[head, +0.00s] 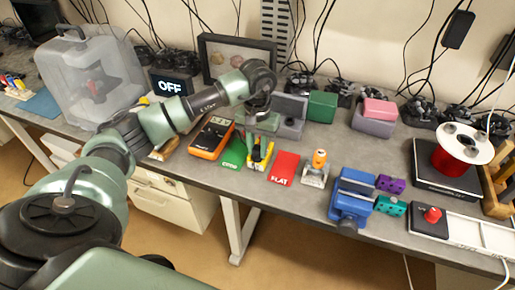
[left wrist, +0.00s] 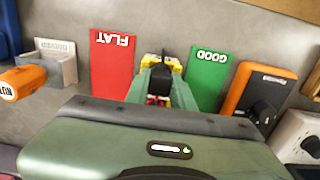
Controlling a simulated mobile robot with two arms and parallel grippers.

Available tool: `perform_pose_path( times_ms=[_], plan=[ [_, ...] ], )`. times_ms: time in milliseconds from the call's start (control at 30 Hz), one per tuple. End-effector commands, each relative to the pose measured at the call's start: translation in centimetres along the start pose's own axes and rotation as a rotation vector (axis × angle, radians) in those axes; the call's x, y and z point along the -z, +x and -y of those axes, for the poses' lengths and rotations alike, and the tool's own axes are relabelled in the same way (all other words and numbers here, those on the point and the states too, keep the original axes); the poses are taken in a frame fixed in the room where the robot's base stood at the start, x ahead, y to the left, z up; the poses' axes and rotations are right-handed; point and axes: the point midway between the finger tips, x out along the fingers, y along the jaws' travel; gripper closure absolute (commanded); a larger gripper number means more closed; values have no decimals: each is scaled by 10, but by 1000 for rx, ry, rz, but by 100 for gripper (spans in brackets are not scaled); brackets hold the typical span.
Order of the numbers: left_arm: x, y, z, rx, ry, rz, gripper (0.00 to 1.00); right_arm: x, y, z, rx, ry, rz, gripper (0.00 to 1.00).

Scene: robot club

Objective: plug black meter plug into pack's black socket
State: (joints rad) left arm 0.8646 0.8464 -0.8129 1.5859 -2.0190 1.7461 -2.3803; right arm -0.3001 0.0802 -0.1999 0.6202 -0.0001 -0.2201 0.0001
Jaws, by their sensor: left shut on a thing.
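My left gripper (head: 258,148) reaches down over the bench between the green GOOD card and the red FLAT card. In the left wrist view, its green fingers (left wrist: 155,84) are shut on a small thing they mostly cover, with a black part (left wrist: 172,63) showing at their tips. A yellow and black object (left wrist: 183,95) lies under and beside the fingers. I cannot tell whether the held thing touches it or is seated in a socket. The orange meter (head: 211,137) lies left of the GOOD card, and shows in the left wrist view (left wrist: 253,98). My right gripper is out of view.
The green GOOD card (head: 233,152) and red FLAT card (head: 284,168) flank the gripper. Grey and green boxes (head: 322,107) stand behind.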

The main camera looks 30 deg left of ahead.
Motion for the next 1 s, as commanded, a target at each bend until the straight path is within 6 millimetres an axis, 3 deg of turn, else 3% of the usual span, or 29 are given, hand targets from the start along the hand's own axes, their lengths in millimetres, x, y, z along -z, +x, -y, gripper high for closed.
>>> perform_pose_path(
  times_ms=[133,167,233,633,1000],
  plan=[
    [-1,1,0,1,1,3,100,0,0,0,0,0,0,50],
    [-1,1,0,1,1,3,68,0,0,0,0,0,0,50],
    [-1,1,0,1,1,3,51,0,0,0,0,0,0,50],
    [0,-5,0,0,1,-1,51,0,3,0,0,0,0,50],
    [1,-62,0,0,1,-2,51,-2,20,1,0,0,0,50]
  ],
)
